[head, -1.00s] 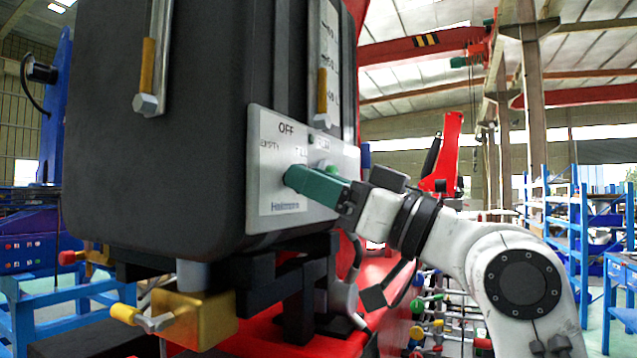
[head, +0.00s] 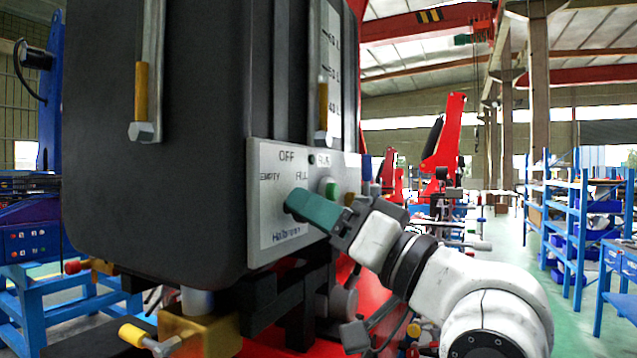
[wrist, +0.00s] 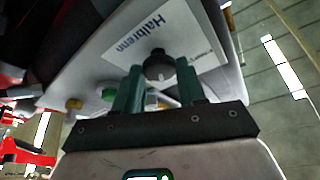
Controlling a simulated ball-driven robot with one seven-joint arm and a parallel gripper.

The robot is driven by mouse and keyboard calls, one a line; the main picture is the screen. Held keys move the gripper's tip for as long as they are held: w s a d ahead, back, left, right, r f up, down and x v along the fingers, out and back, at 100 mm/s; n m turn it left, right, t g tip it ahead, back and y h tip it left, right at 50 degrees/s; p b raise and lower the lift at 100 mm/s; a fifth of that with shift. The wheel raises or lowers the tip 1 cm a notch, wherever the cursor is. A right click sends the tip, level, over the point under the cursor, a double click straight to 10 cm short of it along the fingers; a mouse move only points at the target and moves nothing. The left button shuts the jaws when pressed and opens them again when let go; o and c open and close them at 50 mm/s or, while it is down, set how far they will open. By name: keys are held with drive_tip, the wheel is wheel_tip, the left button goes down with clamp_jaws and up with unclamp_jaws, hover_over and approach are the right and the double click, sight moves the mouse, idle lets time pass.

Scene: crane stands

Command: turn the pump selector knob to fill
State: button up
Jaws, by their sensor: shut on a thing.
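The pump panel (head: 266,215) is a pale plate on the dark tank, marked OFF, EMPTY and FILL, with "Halbrenn" below. My gripper (head: 294,203) comes in from the right, with its green fingers at the middle of the plate below the labels. The head view hides the selector knob behind the fingers. In the wrist view the black round knob (wrist: 159,66) sits between the two green fingertips of my gripper (wrist: 160,78), which are shut on it. I cannot tell which label the knob points to.
A green button (head: 330,188) sits on the panel right of the fingers and also shows in the wrist view (wrist: 109,94). A brass block with a yellow-handled valve (head: 133,335) is below the tank. Blue shelves (head: 555,215) stand farther right.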

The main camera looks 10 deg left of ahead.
drive_tip(key=m+p, duration=0.2)
drive_tip(key=m+t+h+p, duration=0.1)
drive_tip(key=m+p, duration=0.1)
drive_tip(key=p, duration=0.1)
drive_tip(key=shift+r+m+h, duration=0.1)
drive_tip(key=shift+m+h, duration=0.2)
drive_tip(key=shift+m, duration=0.1)
drive_tip(key=o, duration=1)
drive_tip(key=shift+s, duration=0.1)
drive_tip(key=b+v, duration=0.3)
drive_tip(key=v, duration=0.7)
drive_tip(key=shift+s+d, duration=0.25)
drive_tip(key=shift+d, duration=0.05)
